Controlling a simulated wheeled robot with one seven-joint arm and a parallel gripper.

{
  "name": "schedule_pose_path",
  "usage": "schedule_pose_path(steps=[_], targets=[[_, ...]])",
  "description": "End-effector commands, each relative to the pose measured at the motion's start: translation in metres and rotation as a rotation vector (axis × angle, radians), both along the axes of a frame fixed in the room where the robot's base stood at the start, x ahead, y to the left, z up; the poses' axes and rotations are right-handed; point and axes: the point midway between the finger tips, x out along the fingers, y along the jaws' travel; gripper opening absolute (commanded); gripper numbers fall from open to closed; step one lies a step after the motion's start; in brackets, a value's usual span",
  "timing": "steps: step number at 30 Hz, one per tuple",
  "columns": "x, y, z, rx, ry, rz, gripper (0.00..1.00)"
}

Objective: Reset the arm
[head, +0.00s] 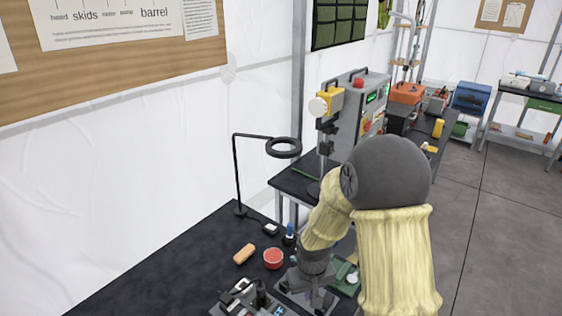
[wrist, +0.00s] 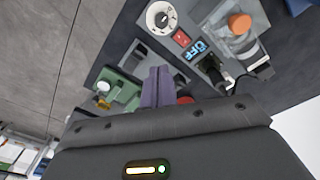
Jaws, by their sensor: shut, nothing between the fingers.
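My arm reaches down over the dark workbench (head: 165,262) in the head view, its links in a yellow sleeve with a dark grey joint. My gripper (head: 318,299) points down over the bench's front part, close to a green device and a grey one. In the wrist view the gripper's two fingers (wrist: 157,86) lie side by side, shut and empty. Beyond them are a green device (wrist: 119,92) and a panel with a white dial (wrist: 161,17). A red bowl is mostly hidden behind the fingers there.
The red bowl (head: 273,259), a tan block (head: 244,254) and a ring lamp (head: 284,148) on a stand are left of my gripper. A grey control box (head: 352,110) stands on a farther table. The bench's left part is clear. Grey floor (head: 490,220) lies open to the right.

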Motion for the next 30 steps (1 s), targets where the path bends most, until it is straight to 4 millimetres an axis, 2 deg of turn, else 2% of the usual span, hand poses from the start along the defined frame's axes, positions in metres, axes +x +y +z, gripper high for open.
schedule_pose_path(steps=[1,6,13,16,19,30], targets=[[-0.007,-0.01,0.013,0.002,-0.019,-0.025,0.0],[-0.035,-0.039,0.05,0.01,-0.066,-0.104,0.0],[-0.081,-0.069,0.087,0.035,-0.129,-0.212,0.0],[-0.096,-0.076,0.094,0.045,-0.146,-0.243,0.0],[-0.103,-0.079,0.097,0.05,-0.153,-0.257,0.0],[-0.103,-0.079,0.097,0.05,-0.152,-0.257,0.0]])
